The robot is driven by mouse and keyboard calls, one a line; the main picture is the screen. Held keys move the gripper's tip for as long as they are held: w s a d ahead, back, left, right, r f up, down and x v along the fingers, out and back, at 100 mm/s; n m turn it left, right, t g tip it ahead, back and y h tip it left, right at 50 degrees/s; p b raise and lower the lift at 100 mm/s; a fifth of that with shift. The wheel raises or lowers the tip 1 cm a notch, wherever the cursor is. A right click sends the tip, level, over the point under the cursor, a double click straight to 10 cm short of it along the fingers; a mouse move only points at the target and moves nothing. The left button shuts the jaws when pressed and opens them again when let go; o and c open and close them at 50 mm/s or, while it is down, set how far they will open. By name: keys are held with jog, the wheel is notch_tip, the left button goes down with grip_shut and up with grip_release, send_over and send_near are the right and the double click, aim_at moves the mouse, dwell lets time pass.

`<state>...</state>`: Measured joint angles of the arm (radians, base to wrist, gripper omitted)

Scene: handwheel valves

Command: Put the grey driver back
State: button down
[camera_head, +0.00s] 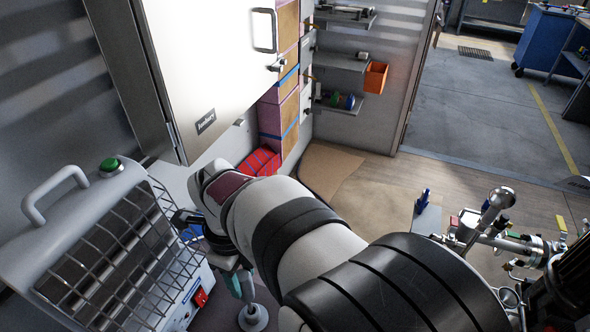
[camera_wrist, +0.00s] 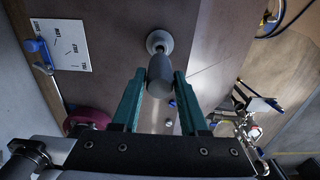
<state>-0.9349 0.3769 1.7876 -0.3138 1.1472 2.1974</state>
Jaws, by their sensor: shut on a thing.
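In the wrist view the grey driver (camera_wrist: 160,76) shows as a smooth grey handle between the teal fingers of my gripper (camera_wrist: 160,84), which is shut on it. Beyond the driver's far end is a pale round base or cup (camera_wrist: 159,42); I cannot tell whether the driver touches it. In the head view my gripper (camera_head: 241,284) is partly hidden by my own arm, above a grey round base (camera_head: 253,317). The driver cannot be made out clearly there.
A caged grey box (camera_head: 110,245) with a green button stands at the left, close to my gripper. A white cabinet door (camera_head: 215,65) is above it. In the wrist view a white marked card (camera_wrist: 66,45) and a blue clip (camera_wrist: 37,47) lie at the upper left.

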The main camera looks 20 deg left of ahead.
jog(key=shift+f, duration=2.05)
jog(key=shift+c, duration=1.8)
grip_release()
jog(key=shift+o, duration=0.4)
jog(key=shift+o, duration=1.4)
jog(key=shift+r, duration=4.95)
